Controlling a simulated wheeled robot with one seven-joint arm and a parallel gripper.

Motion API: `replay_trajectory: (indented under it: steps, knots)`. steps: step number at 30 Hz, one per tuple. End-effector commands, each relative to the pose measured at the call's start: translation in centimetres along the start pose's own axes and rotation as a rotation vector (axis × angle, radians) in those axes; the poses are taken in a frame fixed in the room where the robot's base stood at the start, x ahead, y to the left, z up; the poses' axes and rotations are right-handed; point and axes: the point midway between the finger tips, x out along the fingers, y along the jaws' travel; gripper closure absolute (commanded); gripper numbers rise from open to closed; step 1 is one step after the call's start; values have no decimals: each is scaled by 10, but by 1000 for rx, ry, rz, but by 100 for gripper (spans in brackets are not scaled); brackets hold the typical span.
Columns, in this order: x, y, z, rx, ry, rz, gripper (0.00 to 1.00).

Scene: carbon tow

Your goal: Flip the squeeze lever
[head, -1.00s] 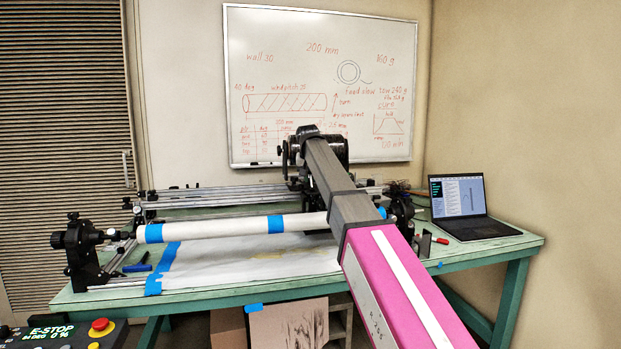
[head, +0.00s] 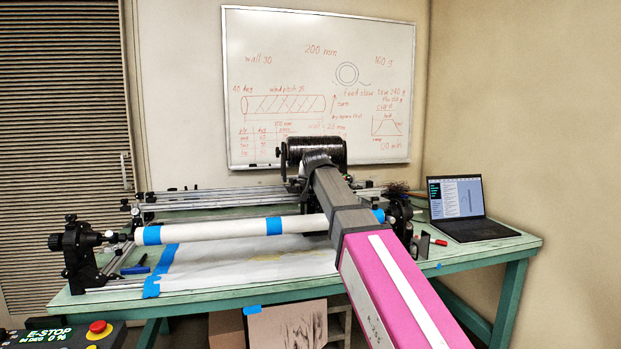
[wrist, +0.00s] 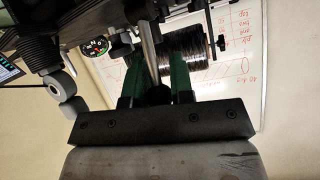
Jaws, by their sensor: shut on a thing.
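In the wrist view my gripper (wrist: 152,88) has two green fingers on either side of a narrow silver bar (wrist: 149,48), which looks to be the squeeze lever. It is shut on that bar, though the exact contact is dark and hard to make out. A dark round part sits low between the fingers. In the head view my arm reaches to the carriage under the dark tow spool (head: 316,150); my fingers and the lever are hidden there behind the arm. The spool also shows behind the fingers in the wrist view (wrist: 186,62).
A white tube (head: 212,230) with blue tape lies across the winding frame on the green table (head: 480,257). A laptop (head: 460,208) stands at the right. A whiteboard (head: 300,60) is behind. A round dial (wrist: 95,47) and grey rollers (wrist: 63,88) are close by in the wrist view.

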Motion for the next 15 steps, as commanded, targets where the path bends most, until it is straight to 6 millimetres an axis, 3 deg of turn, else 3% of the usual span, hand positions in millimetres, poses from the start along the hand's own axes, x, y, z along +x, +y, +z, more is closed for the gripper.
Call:
replay_trajectory:
  steps: [15]
  knots:
    - [-11,3,8,34,230,-55,100]
